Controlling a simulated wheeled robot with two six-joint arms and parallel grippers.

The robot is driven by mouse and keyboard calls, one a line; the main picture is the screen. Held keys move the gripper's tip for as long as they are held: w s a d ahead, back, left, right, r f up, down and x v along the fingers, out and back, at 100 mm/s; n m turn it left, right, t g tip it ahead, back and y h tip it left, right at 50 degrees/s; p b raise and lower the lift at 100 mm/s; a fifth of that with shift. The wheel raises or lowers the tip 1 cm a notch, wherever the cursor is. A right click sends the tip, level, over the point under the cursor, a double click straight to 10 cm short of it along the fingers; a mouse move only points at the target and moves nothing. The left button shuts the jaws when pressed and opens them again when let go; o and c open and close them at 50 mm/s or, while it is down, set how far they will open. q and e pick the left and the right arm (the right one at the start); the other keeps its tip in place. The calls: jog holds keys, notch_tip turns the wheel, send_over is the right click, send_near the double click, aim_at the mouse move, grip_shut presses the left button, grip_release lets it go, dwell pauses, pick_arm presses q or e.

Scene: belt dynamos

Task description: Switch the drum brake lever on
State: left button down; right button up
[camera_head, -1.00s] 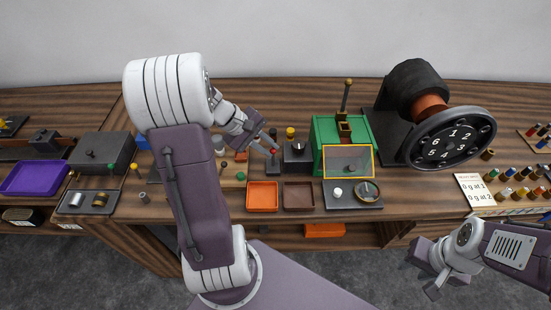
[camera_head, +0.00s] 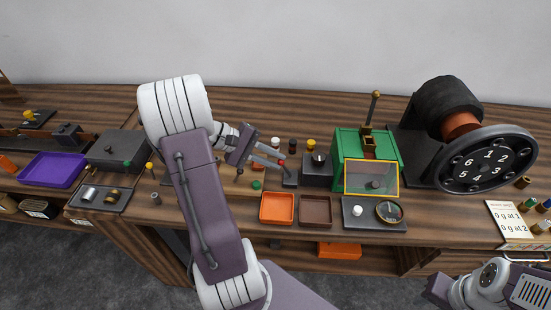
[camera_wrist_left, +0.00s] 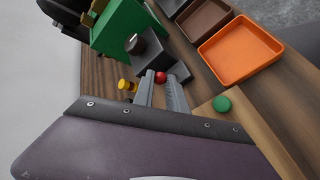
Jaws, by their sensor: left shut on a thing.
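The lever with a red knob (camera_head: 281,162) stands on a small dark base (camera_head: 289,178), left of a dark box with a round knob (camera_head: 318,160). My left gripper (camera_head: 282,165) reaches it from the left and is shut on the lever at its knob. In the left wrist view the red knob (camera_wrist_left: 160,77) shows at the tips of my left gripper (camera_wrist_left: 162,86); the fingers hide part of the lever. My right gripper (camera_head: 438,291) is at the bottom right, cut off by the picture edge, away from the bench objects.
A green box (camera_head: 349,158) with an upright brass-knobbed rod stands to the right, beside a large numbered wheel (camera_head: 485,162). An orange tray (camera_head: 277,208) and a brown tray (camera_head: 316,210) lie in front. Small bottles (camera_head: 292,145) stand close behind the gripper.

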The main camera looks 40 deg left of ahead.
pick_arm(q)
jog(key=shift+s+f, duration=0.15)
jog(key=shift+f, duration=0.15)
jog(key=c, duration=1.6)
grip_release()
jog(key=shift+a, duration=0.1)
jog(key=shift+r, duration=0.1)
jog(key=v, duration=0.9)
jog(key=shift+p, duration=0.45)
